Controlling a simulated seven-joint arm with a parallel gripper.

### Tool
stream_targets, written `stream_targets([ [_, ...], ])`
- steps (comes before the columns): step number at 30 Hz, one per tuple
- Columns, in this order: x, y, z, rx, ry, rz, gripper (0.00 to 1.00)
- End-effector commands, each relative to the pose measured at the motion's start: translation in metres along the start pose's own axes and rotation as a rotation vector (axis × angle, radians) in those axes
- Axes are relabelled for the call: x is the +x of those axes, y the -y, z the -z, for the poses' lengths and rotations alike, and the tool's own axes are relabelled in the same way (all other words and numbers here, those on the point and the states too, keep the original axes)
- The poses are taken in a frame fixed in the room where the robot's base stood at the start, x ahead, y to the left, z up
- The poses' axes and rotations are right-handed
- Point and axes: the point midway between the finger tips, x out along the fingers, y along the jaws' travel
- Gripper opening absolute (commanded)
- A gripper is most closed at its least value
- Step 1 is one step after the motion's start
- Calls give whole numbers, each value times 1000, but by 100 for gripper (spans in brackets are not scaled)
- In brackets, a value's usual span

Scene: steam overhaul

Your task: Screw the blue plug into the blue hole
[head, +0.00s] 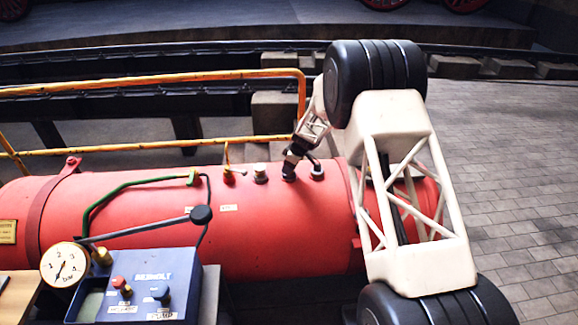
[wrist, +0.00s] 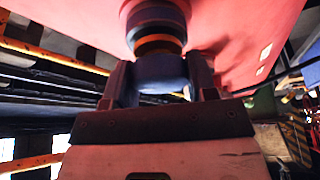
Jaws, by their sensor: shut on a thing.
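My gripper (wrist: 163,85) is shut on the blue plug (wrist: 163,70), one finger on each side of it. In the wrist view, an orange ring (wrist: 158,45) shows beyond the plug, lined up with a dark blue round collar (wrist: 155,14) on the red boiler. I cannot tell how deep the plug sits, and the hole itself is hidden. In the head view, my gripper (head: 295,154) is low over the top of the red boiler (head: 290,235), at a dark fitting (head: 289,173).
Other fittings stand close on the boiler top: one dark with a pale top (head: 317,172), one brass-topped (head: 260,174), one red (head: 228,176). A yellow rail (head: 150,80) runs behind. A blue control box (head: 135,285) with a gauge (head: 65,265) and a black-knobbed lever (head: 200,215) stand front left.

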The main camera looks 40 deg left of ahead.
Motion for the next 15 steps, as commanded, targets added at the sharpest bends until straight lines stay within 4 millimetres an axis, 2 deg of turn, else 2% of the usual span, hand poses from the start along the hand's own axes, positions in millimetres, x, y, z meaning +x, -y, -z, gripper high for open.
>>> stream_targets([
  [7, 1, 0, 0, 0, 0, -1, 25],
  [8, 1, 0, 0, 0, 0, -1, 55],
  [13, 1, 0, 0, 0, 0, 0, 81],
  [15, 1, 0, 0, 0, 0, 0, 82],
])
